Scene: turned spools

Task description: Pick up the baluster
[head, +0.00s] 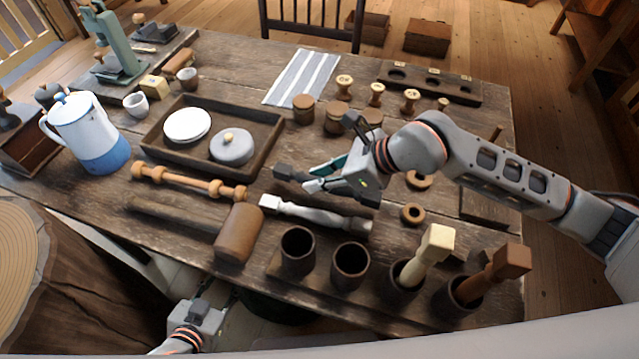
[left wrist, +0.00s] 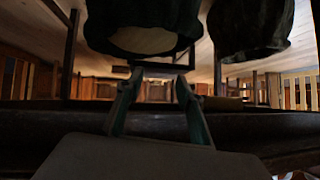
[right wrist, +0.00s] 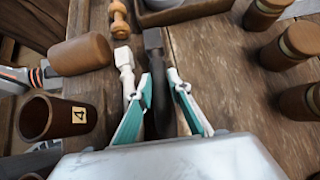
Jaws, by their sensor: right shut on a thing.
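A dark baluster with a square end (head: 287,173) lies along the table, partly hidden by my right gripper (head: 312,181). In the right wrist view the dark baluster (right wrist: 154,50) runs between the two fingers, and the gripper is shut on it. A pale grey-white baluster (head: 315,213) lies just in front of it; it also shows to the left in the right wrist view (right wrist: 126,72). A pale baluster (head: 430,252) and a reddish-brown one (head: 500,266) stand tilted in dark cups. My left gripper (left wrist: 157,86) is open and empty, low by the table's front edge.
An orange-brown spindle (head: 190,180) and a mallet head (head: 238,233) lie left of the grip. Two empty cups (head: 298,250) stand in front. A tray (head: 160,151) with white lidded pieces is behind left; several wooden jars (head: 304,109) stand behind.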

